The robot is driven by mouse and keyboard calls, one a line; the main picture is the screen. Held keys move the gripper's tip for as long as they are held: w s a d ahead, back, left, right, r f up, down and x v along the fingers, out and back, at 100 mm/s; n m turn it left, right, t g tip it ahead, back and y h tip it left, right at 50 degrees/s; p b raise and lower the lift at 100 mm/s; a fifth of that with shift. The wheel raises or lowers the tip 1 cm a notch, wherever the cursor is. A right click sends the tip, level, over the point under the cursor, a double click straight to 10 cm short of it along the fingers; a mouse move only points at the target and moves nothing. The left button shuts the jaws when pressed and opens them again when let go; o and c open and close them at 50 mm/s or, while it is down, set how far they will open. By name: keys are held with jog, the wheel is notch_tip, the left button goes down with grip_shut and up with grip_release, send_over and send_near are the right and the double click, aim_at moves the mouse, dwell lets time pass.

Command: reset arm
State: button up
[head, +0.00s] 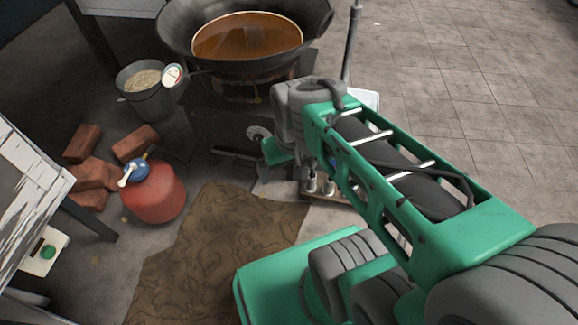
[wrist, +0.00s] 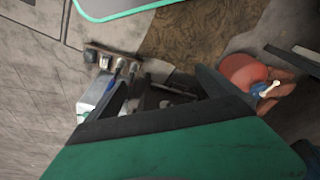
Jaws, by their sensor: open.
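My arm, green and grey, reaches from the lower right across the head view. My gripper (head: 272,152) is at its far end, low over the floor between the brown mat and the wok, partly hidden by the arm's wrist. In the wrist view my gripper (wrist: 165,88) shows two dark fingers spread apart. Nothing is held between them. Small dark items on the floor show past the fingers, too small to name.
A black wok (head: 170,35) of brown liquid stands at the back. A grey bucket (head: 152,104), red canister (head: 155,197) and bricks (head: 95,172) lie left. A brown mat (head: 215,240) covers the floor in front. A small block with metal knobs (wrist: 112,60) is near my gripper. Tiled floor at right is clear.

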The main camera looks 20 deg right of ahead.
notch_tip(320, 180, up, 37)
jog(key=w+d+p, duration=0.1)
jog(key=p, duration=3.4)
jog(key=shift+w+d+m+t, duration=0.25)
jog(key=shift+w+m+t, duration=0.05)
jog(key=shift+w+t, duration=0.1)
